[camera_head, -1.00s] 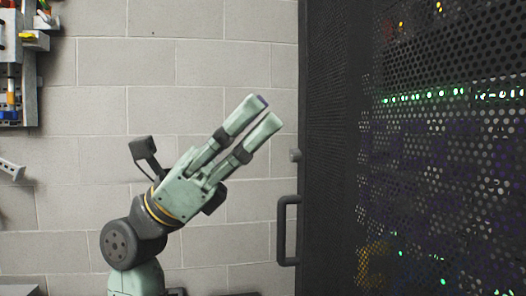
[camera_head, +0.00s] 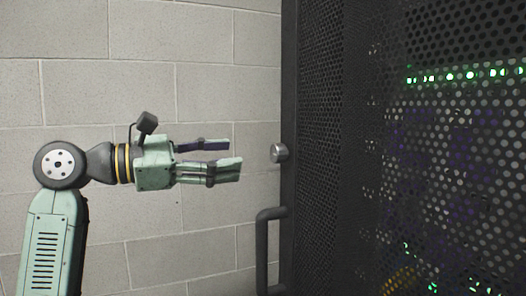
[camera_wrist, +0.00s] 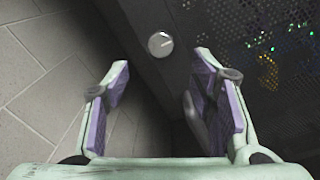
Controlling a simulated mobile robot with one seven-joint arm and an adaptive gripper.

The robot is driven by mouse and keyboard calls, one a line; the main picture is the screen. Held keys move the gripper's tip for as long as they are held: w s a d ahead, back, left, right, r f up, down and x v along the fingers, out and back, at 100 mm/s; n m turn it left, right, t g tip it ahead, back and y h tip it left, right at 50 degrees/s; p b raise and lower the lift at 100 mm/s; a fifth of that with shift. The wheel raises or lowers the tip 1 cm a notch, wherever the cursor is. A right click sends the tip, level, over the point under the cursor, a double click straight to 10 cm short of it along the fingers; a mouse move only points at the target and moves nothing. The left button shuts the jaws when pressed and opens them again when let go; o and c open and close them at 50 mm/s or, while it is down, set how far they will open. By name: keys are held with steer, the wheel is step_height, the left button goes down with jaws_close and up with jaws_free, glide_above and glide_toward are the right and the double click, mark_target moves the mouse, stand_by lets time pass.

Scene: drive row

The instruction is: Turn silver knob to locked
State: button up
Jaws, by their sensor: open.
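The silver knob (camera_head: 279,153) is a small round knob on the left edge of the dark cabinet door, above the handle. It also shows in the wrist view (camera_wrist: 160,44), with a light line across its face pointing to the upper right. My gripper (camera_head: 236,157) is open and level, with its fingertips a little left of the knob and apart from it. In the wrist view the knob lies ahead, beyond the gap between the fingers (camera_wrist: 162,72). Nothing is held.
A dark perforated cabinet door (camera_head: 340,150) fills the right side, with green lights behind it. A black bar handle (camera_head: 262,250) sticks out below the knob. A grey block wall (camera_head: 110,90) is behind; the space around my gripper looks free.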

mark_target(274, 153)
steer(key=p+x, duration=0.1)
steer(key=x, duration=0.8)
steer(key=shift+d, duration=0.4)
steer(key=c, duration=1.1)
steer(key=shift+c, duration=0.2)
